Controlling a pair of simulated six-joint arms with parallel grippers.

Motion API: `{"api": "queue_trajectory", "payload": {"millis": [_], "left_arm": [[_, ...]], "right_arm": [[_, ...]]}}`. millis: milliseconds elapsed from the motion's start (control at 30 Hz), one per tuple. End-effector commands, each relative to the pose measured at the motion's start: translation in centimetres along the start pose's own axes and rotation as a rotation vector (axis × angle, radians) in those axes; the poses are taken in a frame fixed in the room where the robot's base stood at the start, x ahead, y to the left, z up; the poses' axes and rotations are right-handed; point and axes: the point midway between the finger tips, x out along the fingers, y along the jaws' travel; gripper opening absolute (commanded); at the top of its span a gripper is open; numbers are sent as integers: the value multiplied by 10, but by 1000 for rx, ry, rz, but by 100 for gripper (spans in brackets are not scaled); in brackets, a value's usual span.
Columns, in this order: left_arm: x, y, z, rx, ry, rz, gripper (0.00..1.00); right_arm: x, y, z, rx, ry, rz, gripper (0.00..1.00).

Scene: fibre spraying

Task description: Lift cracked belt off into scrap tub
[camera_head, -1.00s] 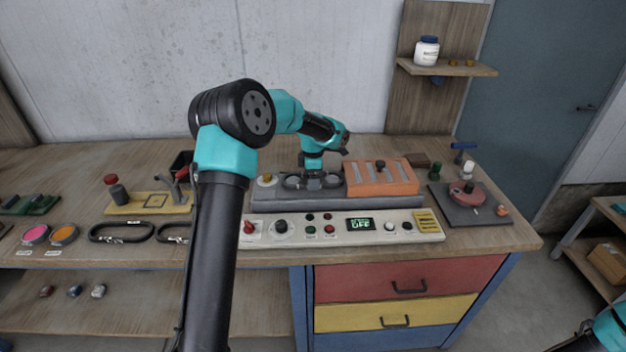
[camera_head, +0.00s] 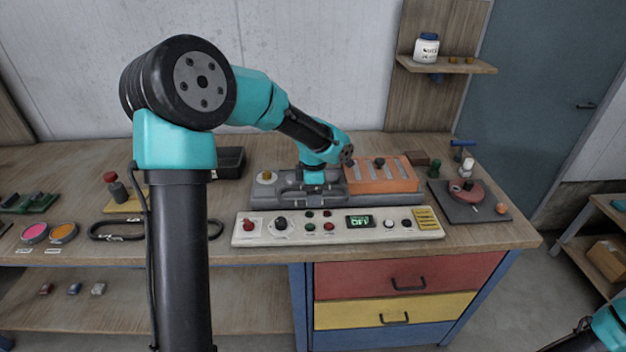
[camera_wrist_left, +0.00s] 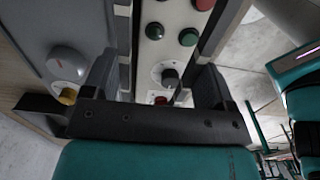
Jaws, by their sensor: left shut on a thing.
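My left gripper (camera_head: 313,190) points down over the grey machine bed (camera_head: 263,195), beside the orange cover. It is shut on a dark band that I take to be the cracked belt, mostly hidden by the gripper. In the left wrist view, my two dark fingers (camera_wrist_left: 155,85) stand above the control panel and dark strips run near them. I cannot tell whether the belt is clear of its pulleys. The black open scrap tub (camera_head: 230,162) stands behind my left arm, left of the machine. My right gripper is out of view; only part of its arm shows at lower right.
The control panel (camera_head: 335,224) lies in front of the machine, its display green. The orange ribbed cover (camera_head: 383,177) is to the right of the gripper. Black loops (camera_head: 115,230) lie on the bench at left. A small dark plate (camera_head: 470,207) with a red part is at right.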

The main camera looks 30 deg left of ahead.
Motion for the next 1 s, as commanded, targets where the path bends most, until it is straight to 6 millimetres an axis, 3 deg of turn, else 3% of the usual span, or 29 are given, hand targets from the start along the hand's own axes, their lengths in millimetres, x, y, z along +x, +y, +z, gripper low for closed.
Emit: {"api": "queue_trajectory", "payload": {"millis": [100,300,1000], "left_arm": [[-2,-18,0,2,-1,0,54],[-3,-31,-1,0,-1,0,54],[-3,-31,-1,0,0,0,54]], "right_arm": [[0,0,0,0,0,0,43],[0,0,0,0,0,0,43],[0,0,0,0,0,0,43]]}}
